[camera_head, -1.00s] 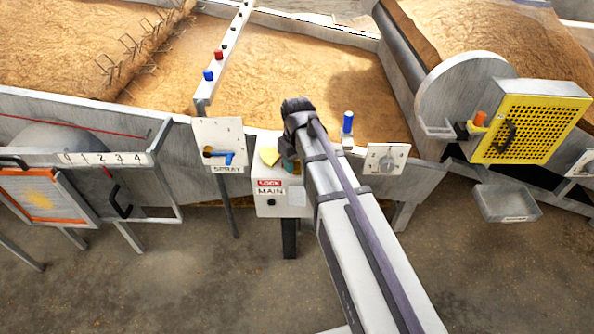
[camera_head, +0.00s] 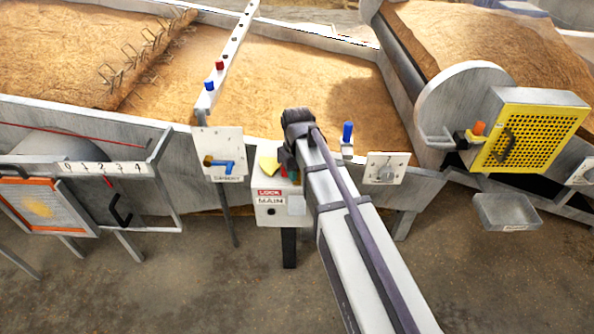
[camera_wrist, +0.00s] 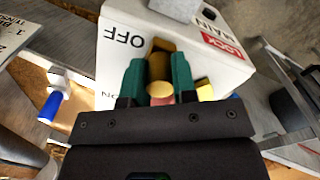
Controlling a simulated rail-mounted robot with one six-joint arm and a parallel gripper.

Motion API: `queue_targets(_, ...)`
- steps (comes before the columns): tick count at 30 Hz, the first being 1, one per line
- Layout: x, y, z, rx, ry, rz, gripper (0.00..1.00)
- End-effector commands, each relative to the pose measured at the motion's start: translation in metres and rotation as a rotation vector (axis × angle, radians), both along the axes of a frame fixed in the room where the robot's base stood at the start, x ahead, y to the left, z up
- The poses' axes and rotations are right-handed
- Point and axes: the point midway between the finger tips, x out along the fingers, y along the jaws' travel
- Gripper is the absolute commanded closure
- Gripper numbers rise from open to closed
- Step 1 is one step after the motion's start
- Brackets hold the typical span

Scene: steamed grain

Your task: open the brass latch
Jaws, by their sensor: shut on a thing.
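The white MAIN box (camera_head: 283,215) stands at the middle of the head view, with a red LOCK label on its front. In the wrist view its top (camera_wrist: 120,25) carries OFF and partly hidden ON lettering. My gripper (camera_wrist: 158,75) is over the box top, its green fingers shut on a brass piece (camera_wrist: 158,62) that looks like the brass latch. A pinkish-red part (camera_wrist: 160,92) shows at the near end, between the fingers. A yellow flap-like piece (camera_head: 268,163) stands on the box just left of my gripper. My wrist hides much of the box top.
A SPRAY panel (camera_head: 217,150) with a blue handle is left of the box. A blue peg (camera_head: 347,131) and a dial panel (camera_head: 386,169) are close on the right. A grain bed (camera_head: 300,75) lies behind. A yellow perforated guard (camera_head: 528,132) is farther right.

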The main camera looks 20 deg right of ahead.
Motion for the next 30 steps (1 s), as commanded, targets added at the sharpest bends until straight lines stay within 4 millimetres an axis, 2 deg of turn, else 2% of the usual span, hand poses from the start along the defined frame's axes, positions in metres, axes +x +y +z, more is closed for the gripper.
queue_targets(10,-0.063,0.017,0.0,0.001,0.0,0.001,1.0)
queue_targets(13,-0.07,0.019,0.0,0.0,0.0,0.0,1.0)
queue_targets(20,-0.069,0.019,0.0,0.0,0.0,-0.001,1.0)
queue_targets(21,-0.069,0.019,0.0,0.0,0.0,-0.001,0.74)
queue_targets(28,-0.068,0.019,0.0,0.0,0.0,0.0,0.52)
queue_targets(30,-0.068,0.019,0.0,0.0,0.0,0.0,0.49)
